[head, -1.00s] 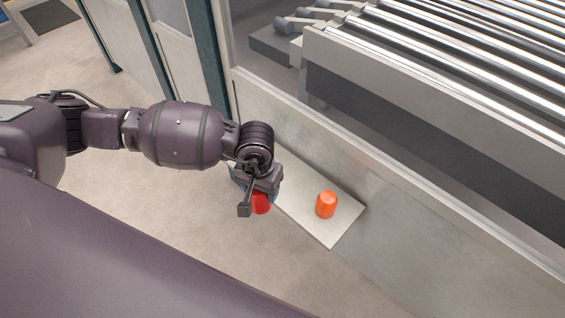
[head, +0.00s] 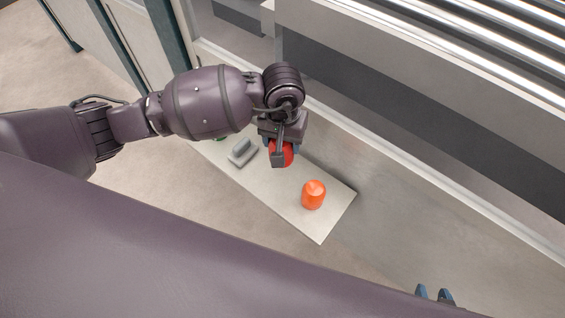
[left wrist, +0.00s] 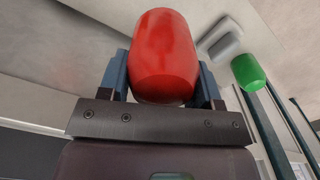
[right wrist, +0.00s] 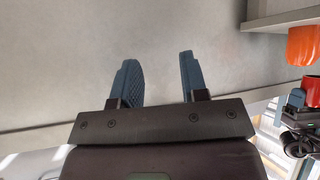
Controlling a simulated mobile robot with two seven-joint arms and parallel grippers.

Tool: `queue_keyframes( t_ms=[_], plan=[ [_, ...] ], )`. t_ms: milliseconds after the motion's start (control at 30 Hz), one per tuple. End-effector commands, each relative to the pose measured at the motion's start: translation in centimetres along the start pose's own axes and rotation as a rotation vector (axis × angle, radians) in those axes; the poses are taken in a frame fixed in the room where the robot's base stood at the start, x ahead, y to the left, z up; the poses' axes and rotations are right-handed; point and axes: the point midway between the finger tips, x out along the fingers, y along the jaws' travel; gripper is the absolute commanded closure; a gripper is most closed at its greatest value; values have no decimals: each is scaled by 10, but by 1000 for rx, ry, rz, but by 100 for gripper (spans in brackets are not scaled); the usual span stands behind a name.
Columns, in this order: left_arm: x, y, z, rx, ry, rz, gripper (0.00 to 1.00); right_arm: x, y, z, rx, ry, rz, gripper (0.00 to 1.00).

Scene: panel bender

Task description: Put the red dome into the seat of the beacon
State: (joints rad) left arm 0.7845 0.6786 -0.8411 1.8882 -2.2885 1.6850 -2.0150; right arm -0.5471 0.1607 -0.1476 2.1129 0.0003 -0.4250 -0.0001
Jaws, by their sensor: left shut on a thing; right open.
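The red dome (head: 288,153) is held between the fingers of my left gripper (head: 280,154), above the pale shelf. In the left wrist view the red dome (left wrist: 165,55) fills the space between the blue fingers. A small grey block (head: 241,151) with a raised part sits on the shelf, left of the held dome; it may be the beacon's seat, but I cannot tell for sure. It also shows in the left wrist view (left wrist: 222,42). My right gripper (head: 436,294) is open and empty at the bottom edge, away from the shelf; its fingers stand apart in the right wrist view (right wrist: 161,80).
An orange dome (head: 313,195) stands on the pale shelf (head: 318,228) near its right end. A green piece (left wrist: 248,71) lies beyond the grey block, mostly hidden in the head view.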

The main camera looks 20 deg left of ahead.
Motion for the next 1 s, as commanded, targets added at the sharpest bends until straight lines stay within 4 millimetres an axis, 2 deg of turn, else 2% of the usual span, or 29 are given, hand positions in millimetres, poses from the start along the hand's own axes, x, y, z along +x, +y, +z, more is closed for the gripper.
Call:
queue_keyframes(
  t_ms=[33, 100, 300, 567, 833, 1000],
  plan=[
    [16, 0, 2, -1, -10, 1, 65, 2, -1, 4, 0, -6, -1, 60],
    [32, 0, 2, -2, -9, 1, 65, 4, -1, 4, 0, -4, -2, 60],
    [63, 0, 2, -1, -6, 1, 65, 10, -2, 0, 1, 7, -4, 60],
    [76, 0, 0, 0, -1, 1, 65, 12, -2, 4, 3, 1, -2, 60],
    [112, 0, 1, -1, -6, 1, 65, 14, -3, 18, 4, -25, -4, 60],
    [113, 0, 0, 1, 2, 1, 65, 13, -2, 15, 3, -19, -3, 60]
  ],
)
